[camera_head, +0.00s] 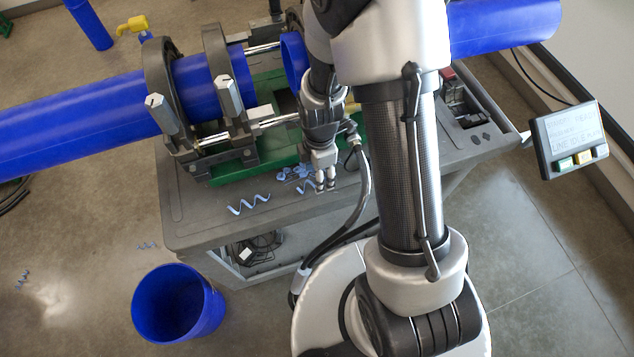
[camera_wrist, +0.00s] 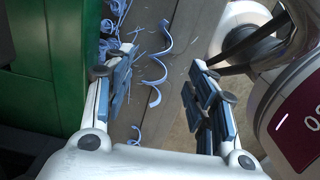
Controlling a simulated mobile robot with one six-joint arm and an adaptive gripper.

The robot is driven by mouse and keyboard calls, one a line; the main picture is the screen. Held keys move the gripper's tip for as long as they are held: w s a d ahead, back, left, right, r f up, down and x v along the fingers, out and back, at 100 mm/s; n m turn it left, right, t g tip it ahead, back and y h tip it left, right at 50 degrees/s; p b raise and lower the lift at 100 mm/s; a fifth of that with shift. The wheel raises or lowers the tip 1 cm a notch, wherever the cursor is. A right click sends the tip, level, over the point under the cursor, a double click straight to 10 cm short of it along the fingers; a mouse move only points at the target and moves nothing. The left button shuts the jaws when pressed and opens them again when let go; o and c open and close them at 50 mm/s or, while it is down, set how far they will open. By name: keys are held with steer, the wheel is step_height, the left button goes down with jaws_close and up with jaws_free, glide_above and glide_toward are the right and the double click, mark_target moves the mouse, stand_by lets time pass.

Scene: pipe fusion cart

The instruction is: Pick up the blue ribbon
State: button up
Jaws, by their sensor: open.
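A light-blue curled ribbon (camera_head: 248,204) lies as a zigzag spiral on the grey cart top near its front edge. A tangle of similar blue shavings (camera_head: 293,173) lies to its right, close beside my gripper (camera_head: 325,183). My gripper points down over the cart top, to the right of the tangle. In the wrist view its two fingers are spread with nothing between the pads (camera_wrist: 164,72). There, a curled blue ribbon (camera_wrist: 158,68) shows in the gap beyond the fingers, with more shavings (camera_wrist: 112,35) behind the left finger. The height above the surface is hard to tell.
The green fusion machine base (camera_head: 215,172) with clamps holding blue pipes (camera_head: 80,118) stands behind the ribbons. A blue bucket (camera_head: 178,303) stands on the floor at the front left. A display panel (camera_head: 570,140) is at the right. Small shavings (camera_head: 148,245) lie on the floor.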

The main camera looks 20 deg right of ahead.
step_height(320, 180, down, 3)
steer(key=shift+w+r+b, duration=0.1)
steer(key=shift+b, duration=0.2)
steer(key=shift+c, duration=0.2)
steer(key=c, duration=0.7)
